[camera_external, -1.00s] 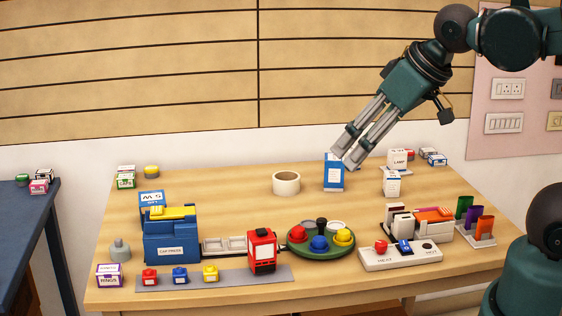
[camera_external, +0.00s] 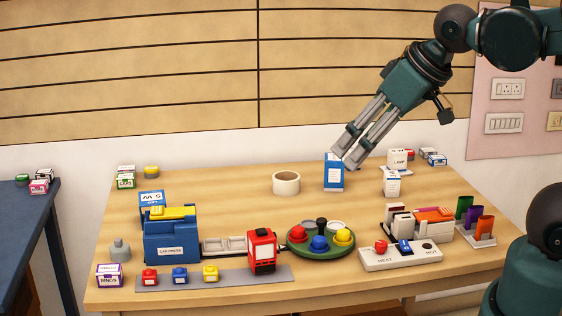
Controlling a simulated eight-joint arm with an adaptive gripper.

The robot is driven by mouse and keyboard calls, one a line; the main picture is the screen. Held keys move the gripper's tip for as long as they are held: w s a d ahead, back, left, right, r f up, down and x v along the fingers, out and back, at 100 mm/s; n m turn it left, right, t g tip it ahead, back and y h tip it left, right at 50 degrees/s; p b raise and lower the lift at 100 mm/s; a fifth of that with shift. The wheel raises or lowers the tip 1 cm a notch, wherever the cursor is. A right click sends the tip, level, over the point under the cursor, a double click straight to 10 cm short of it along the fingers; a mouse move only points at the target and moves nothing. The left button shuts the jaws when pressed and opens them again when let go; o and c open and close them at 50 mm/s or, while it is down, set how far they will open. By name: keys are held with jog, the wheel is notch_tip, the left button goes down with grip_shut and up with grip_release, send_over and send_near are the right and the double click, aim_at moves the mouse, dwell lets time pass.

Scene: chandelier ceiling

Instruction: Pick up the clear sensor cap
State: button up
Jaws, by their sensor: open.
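I cannot pick out the clear sensor cap for certain. A round green tray (camera_external: 322,254) at the front centre of the table holds red, blue and yellow caps, a black knob and pale round shapes at its back, too small to tell if one is clear. My gripper (camera_external: 345,159) is open, with its two grey fingers pointing down left. It is above the back of the table, close to the top of a blue-and-white box (camera_external: 334,175). I cannot tell whether it touches the box. Nothing shows between the fingers.
A tape roll (camera_external: 286,183) lies left of the blue box. A blue cap press (camera_external: 171,240) and a red device (camera_external: 262,250) stand at front left. A white heat unit (camera_external: 377,260) and colored holders (camera_external: 474,221) stand at right. The table's back middle is mostly clear.

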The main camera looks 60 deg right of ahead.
jog(key=shift+w+r, duration=0.1)
jog(key=shift+w, duration=0.05)
jog(key=w+a+f+n+g+y, duration=0.15)
jog(key=w+a, duration=0.25)
jog(key=w, duration=1)
jog(key=w+a+n, duration=0.2)
jog(key=w+a, duration=0.2)
jog(key=w, duration=1)
jog(key=w+a+f+n, duration=0.1)
jog(key=w+a+f, duration=0.2)
jog(key=w+f, duration=0.4)
jog(key=w+a+f+n+g, duration=0.1)
jog(key=w+a+f, duration=0.3)
jog(key=w+f, duration=0.3)
jog(key=w+a+f+n+g+y, duration=0.1)
jog(key=w+a+f, duration=0.3)
jog(key=w+f, duration=0.3)
jog(key=shift+w+f, duration=0.35)
jog(key=shift+w, duration=0.15)
